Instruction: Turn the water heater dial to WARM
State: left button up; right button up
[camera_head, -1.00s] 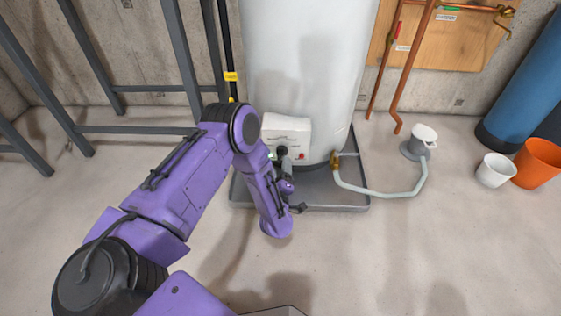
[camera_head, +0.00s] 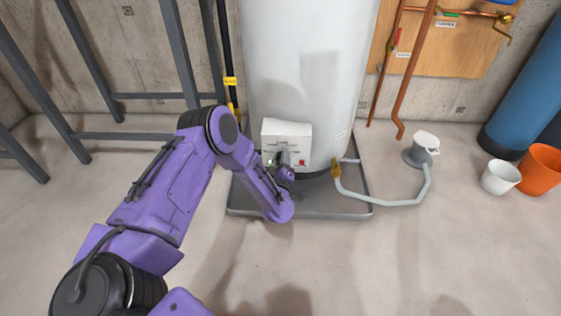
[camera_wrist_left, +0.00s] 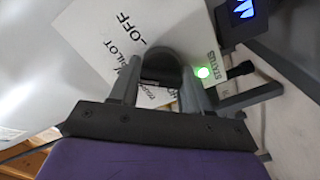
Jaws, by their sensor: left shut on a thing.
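The white water heater (camera_head: 305,60) stands upright at the back centre in the head view. Its white control box (camera_head: 287,130) is low on its front and also shows in the left wrist view (camera_wrist_left: 105,25). There I read OFF, PILOT and STATUS, with a lit green light; other lettering is partly covered. My left gripper (camera_head: 283,158) is at the front of the box. In the left wrist view its fingers (camera_wrist_left: 160,80) are shut on the dark dial (camera_wrist_left: 161,64), one on each side. The dial's pointer setting cannot be read. My right gripper is not in view.
The heater stands in a grey drain pan (camera_head: 335,208). A pale hose (camera_head: 385,202) runs from its brass valve to a floor drain pump (camera_head: 420,150). White (camera_head: 500,177) and orange (camera_head: 541,168) buckets stand at right. Grey metal framing (camera_head: 85,75) is at left; the front floor is clear.

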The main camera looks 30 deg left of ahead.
pick_arm(q)
jog(key=n, duration=0.4)
jog(key=shift+f+n+p, duration=0.1)
jog(key=shift+n+p, duration=0.2)
jog(key=n, duration=0.4)
jog(key=shift+f+n, duration=0.15)
jog(key=shift+n, duration=0.15)
jog(key=n, duration=0.3)
jog(key=shift+f, duration=0.1)
jog(key=shift+d+n+b, duration=0.15)
jog(key=shift+n+b, duration=0.35)
jog(key=shift+n, duration=1.1)
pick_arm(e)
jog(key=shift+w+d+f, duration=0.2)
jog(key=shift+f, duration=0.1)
pick_arm(q)
jog(key=o, duration=1)
jog(key=shift+c, duration=0.2)
